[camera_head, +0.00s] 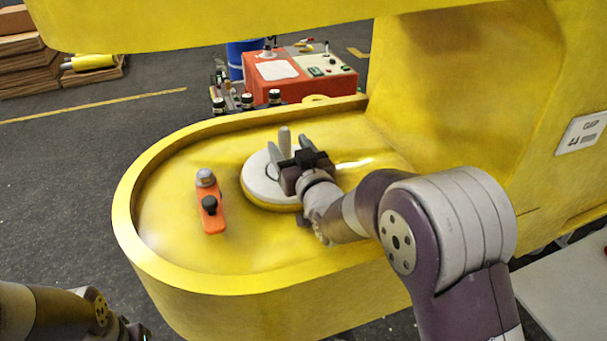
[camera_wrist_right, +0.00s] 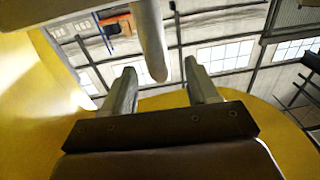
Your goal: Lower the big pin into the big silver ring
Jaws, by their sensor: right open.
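The big silver ring (camera_head: 256,176) is a pale disc on a yellow round base inside the boom's rimmed platform. The big pin (camera_head: 285,138) is a grey rod standing roughly upright over the ring. Its lower part is hidden behind my right gripper (camera_head: 291,152), so I cannot tell how deep it sits. In the right wrist view the pin (camera_wrist_right: 152,42) comes in from the top edge, its rounded end between the two fingers. The right gripper (camera_wrist_right: 161,88) is open, with visible gaps to the pin. Only part of my left arm shows at lower left; its gripper is out of view.
An orange piece with a grey cap and black knob (camera_head: 210,207) lies left of the ring. The yellow rim (camera_head: 124,215) surrounds the platform, and a yellow beam (camera_head: 200,22) hangs overhead. A red control box (camera_head: 290,85) stands behind. The platform's left part is mostly free.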

